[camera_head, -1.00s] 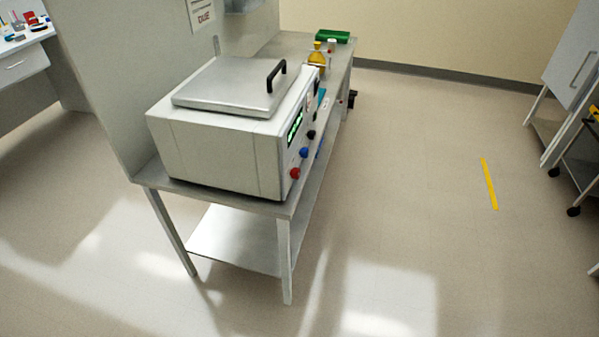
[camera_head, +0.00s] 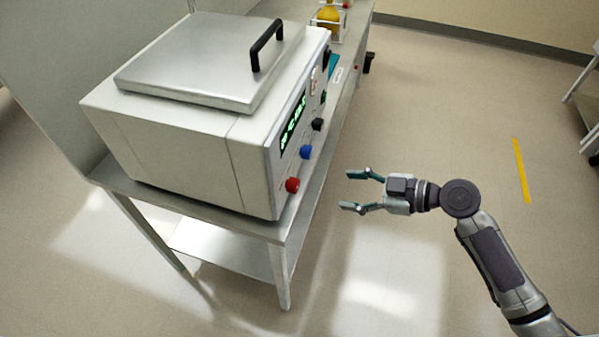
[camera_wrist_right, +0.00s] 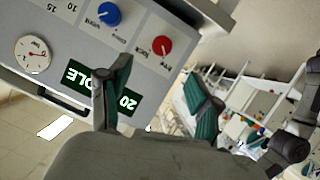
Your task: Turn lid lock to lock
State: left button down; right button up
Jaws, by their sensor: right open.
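The grey benchtop unit (camera_head: 170,145) has a flat metal lid (camera_head: 215,55) that lies closed, with a black handle (camera_head: 267,45). A red knob (camera_head: 292,185), a blue knob (camera_head: 306,152) and a black knob (camera_head: 318,124) sit on its front panel. In the right wrist view the panel appears upside down, with the red knob (camera_wrist_right: 161,49) beside small printed words, one looking like "lock", and the blue knob (camera_wrist_right: 109,14). My right gripper (camera_head: 357,190) is open and empty, to the right of the red knob and apart from it. My left gripper is out of view.
The unit stands on a metal table (camera_head: 150,203) with a lower shelf. A yellow flask (camera_head: 328,18) stands farther back on the table.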

jog(key=a, duration=0.1)
jog(key=p, duration=0.2)
send_near(298, 186)
jog(key=a, duration=0.2)
jog(key=x, duration=0.3)
jog(key=p+x, duration=0.1)
jog(key=x, duration=0.3)
jog(key=shift+w+d+f, duration=0.15)
jog(key=shift+w+f, duration=0.05)
jog(key=shift+w, duration=0.05)
jog(key=shift+w+a+f, duration=0.2)
jog(key=shift+a+f, duration=0.05)
jog(key=shift+a, duration=0.05)
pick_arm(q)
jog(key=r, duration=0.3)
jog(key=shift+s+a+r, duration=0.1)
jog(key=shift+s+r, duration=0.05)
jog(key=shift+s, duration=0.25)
pick_arm(e)
jog(key=c, duration=0.3)
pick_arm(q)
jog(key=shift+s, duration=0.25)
pick_arm(e)
jog(key=c, duration=0.8)
